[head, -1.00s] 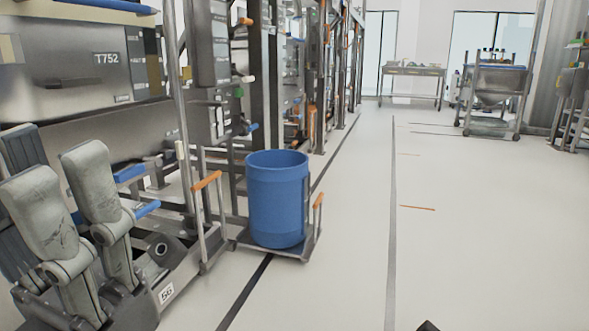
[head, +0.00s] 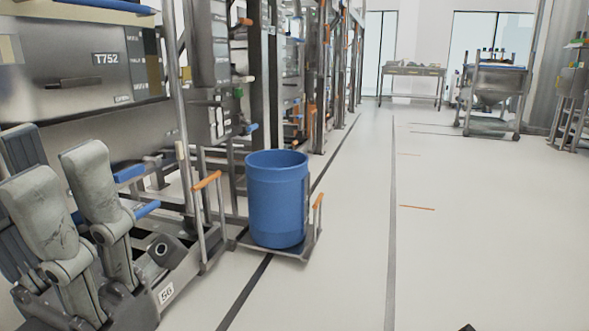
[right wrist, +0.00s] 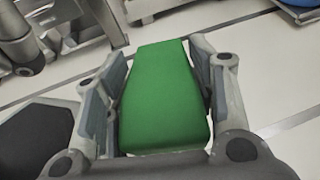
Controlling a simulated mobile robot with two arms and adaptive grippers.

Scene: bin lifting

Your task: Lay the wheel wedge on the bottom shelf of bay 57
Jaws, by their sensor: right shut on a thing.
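The wheel wedge (right wrist: 162,100) is a green block that narrows away from the wrist in the right wrist view. My right gripper (right wrist: 160,62) is shut on it, with one grey finger along each side. The wedge is held above the pale floor. In the head view a small dark tip at the bottom edge may be part of my right arm. The wedge does not show there. A plate marked 56 (head: 167,293) sits low on the equipment at left. No plate marked 57 can be read, and no bottom shelf of that bay can be made out.
A work table (head: 412,72) and wheeled hopper (head: 494,85) stand far back.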

